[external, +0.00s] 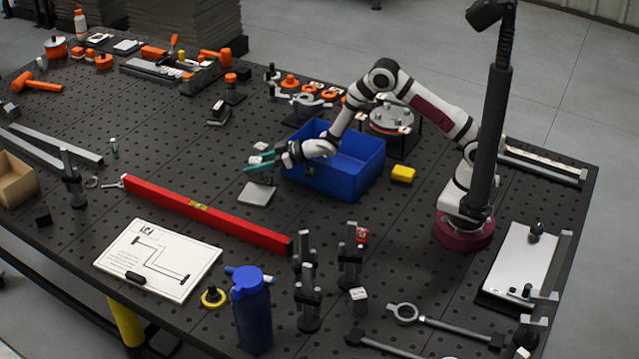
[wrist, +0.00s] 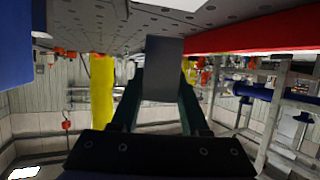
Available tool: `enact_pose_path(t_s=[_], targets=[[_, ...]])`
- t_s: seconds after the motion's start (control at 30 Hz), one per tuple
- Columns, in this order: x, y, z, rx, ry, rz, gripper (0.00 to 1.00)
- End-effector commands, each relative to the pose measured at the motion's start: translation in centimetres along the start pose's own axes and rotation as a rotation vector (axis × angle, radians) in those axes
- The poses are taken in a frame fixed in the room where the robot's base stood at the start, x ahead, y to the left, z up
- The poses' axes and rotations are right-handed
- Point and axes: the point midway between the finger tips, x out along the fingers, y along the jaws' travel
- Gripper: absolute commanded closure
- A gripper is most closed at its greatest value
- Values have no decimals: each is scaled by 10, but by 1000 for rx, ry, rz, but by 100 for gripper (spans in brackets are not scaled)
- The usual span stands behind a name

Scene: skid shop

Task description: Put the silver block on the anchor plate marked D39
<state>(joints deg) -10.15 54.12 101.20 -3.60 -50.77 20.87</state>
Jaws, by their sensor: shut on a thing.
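My gripper (external: 258,163) has teal fingers and is above the table, just left of the blue bin. In the wrist view my gripper (wrist: 162,90) is shut on a grey block (wrist: 162,65), which I take to be the silver block; it sticks out past the fingertips. In the external view the held block is too small to make out clearly. A flat grey plate (external: 257,194) lies on the table just below the gripper in the picture. I cannot read any D39 mark, so I cannot tell whether this is the named anchor plate.
The blue bin (external: 360,182) stands right of the gripper, with a yellow block (external: 402,174) beyond it. A long red level (external: 190,208) lies in front of the plate. Metal posts (external: 349,262) and a blue bottle (external: 252,315) stand nearer the camera. Bare table surrounds the plate.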

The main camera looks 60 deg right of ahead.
Motion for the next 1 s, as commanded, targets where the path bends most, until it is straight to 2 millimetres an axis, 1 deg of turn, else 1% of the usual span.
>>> enact_pose_path(t_s=[0.1, 0.2, 0.3, 0.57, 0.6, 0.67, 0.7, 0.73, 0.77, 1.0], targets=[[10, 0, 24, 1, -2, 0, 100], [17, -1, 41, 1, -1, 0, 100], [20, -1, 46, -1, 3, 0, 100], [20, -1, 48, -1, 2, 0, 100], [20, -1, 48, 0, 1, 0, 52], [20, -1, 48, 0, 1, 0, 41], [20, -1, 48, 0, 1, 0, 34], [20, -1, 48, 0, 1, 0, 28], [20, -1, 48, 0, 1, 0, 25], [20, -1, 48, 0, 2, 0, 25]])
